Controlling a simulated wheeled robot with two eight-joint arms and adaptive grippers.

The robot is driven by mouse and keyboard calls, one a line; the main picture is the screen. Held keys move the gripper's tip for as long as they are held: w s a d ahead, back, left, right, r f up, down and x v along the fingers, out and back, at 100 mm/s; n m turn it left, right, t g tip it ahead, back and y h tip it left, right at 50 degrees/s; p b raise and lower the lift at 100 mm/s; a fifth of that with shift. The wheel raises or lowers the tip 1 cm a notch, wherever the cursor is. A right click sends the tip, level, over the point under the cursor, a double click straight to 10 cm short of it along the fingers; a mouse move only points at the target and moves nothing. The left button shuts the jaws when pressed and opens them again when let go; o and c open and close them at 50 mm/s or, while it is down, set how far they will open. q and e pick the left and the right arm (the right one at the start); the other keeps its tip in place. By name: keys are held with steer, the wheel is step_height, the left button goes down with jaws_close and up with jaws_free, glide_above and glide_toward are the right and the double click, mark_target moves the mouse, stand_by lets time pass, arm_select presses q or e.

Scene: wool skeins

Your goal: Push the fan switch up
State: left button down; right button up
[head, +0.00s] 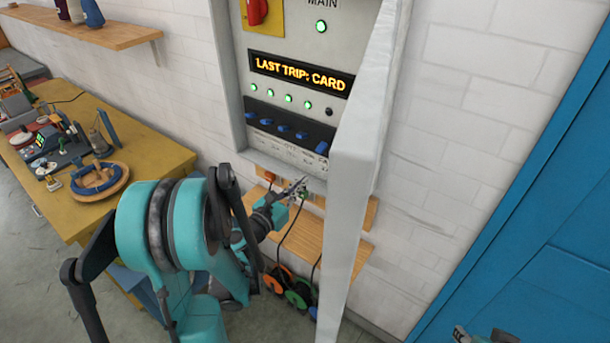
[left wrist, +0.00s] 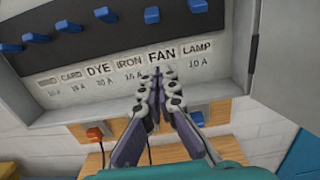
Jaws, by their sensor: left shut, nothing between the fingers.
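The fan switch (head: 322,148) is a small blue lever at the right end of the visible row, lower than its neighbours. The lamp beside it (head: 329,112) is dark. In the left wrist view the fan switch (left wrist: 151,15) stands at the top, above the FAN label (left wrist: 161,57). My left gripper (head: 297,188) is shut and empty, below the panel in the head view. In the left wrist view its fingertips (left wrist: 163,74) point at the FAN label, below the switch, with no clear contact. A bit of my right gripper (head: 485,335) shows at the bottom right edge; its fingers are unclear.
The open panel door (head: 360,140) stands just right of the switches and hides the row's end. The lamp switch (left wrist: 197,6) is close beside the fan switch. A display (head: 300,74) reads LAST TRIP: CARD. Plugs, cords and a wooden shelf (head: 335,245) lie below.

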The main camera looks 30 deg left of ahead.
mark_target(322, 148)
arm_select(q)
steer(key=w, duration=0.3)
steer(key=w+d, duration=0.1)
steer(key=w, duration=0.4)
steer(key=shift+w+d, duration=0.2)
steer(key=shift+w, duration=0.2)
steer(key=r, duration=0.1)
steer(key=s+r, duration=0.1)
steer(key=r, duration=0.1)
steer(key=shift+s+a+r, duration=0.2)
steer(key=shift+s+r, duration=0.05)
steer(key=shift+r, duration=0.15)
steer(key=shift+r, duration=0.1)
steer(key=shift+s+r+g+p, duration=0.2)
steer(key=shift+g+p, duration=0.2)
steer(key=shift+p, duration=0.4)
